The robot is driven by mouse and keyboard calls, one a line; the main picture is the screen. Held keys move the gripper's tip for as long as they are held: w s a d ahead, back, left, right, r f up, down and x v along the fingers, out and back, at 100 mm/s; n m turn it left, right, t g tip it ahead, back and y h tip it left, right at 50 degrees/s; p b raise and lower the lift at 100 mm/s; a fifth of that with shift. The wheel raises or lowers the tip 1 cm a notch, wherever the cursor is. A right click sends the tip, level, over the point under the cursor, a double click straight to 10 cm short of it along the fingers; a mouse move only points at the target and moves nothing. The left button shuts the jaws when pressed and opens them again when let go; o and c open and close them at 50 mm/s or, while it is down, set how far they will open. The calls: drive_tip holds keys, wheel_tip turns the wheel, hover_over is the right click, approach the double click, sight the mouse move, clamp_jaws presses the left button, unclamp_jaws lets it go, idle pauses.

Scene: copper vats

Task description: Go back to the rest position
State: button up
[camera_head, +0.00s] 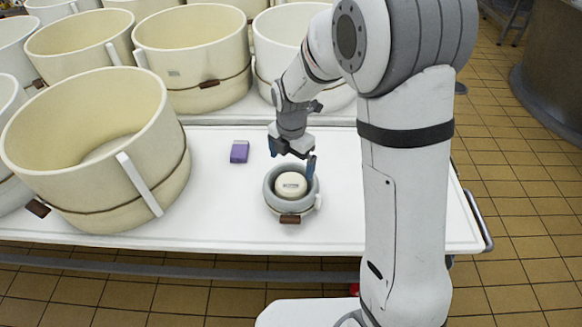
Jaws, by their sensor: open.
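My gripper (292,158) is open, with its blue-tipped fingers pointing down. It hangs just above the far rim of a small grey pot (273,201) on the white table. A round cream object (291,185) sits inside the pot. The fingers look empty, and one fingertip overlaps the pot's far right rim in the picture. I cannot tell whether it touches the pot.
A purple block (239,152) lies on the white table (225,215) left of the gripper. A large cream vat (85,150) stands at the left, and several more vats stand behind. The tabletop around the small pot is clear. A tiled floor (530,220) is at the right.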

drive_tip(key=s+d+r+m+t+p, duration=0.1)
drive_tip(key=s+d+r+m+p, duration=0.4)
drive_tip(key=r, duration=0.5)
drive_tip(key=s+d+r+m+p, duration=0.3)
drive_tip(key=r+m, duration=0.5)
drive_tip(key=r, duration=0.1)
drive_tip(key=s+d+r+m+t+p, duration=0.1)
drive_tip(key=s+d+r+m+p, duration=0.5)
drive_tip(key=s+r+m, duration=0.5)
drive_tip(key=m+p, duration=0.1)
drive_tip(key=m, duration=0.2)
drive_tip(key=shift+m+t, duration=0.3)
drive_tip(key=shift+m, duration=0.1)
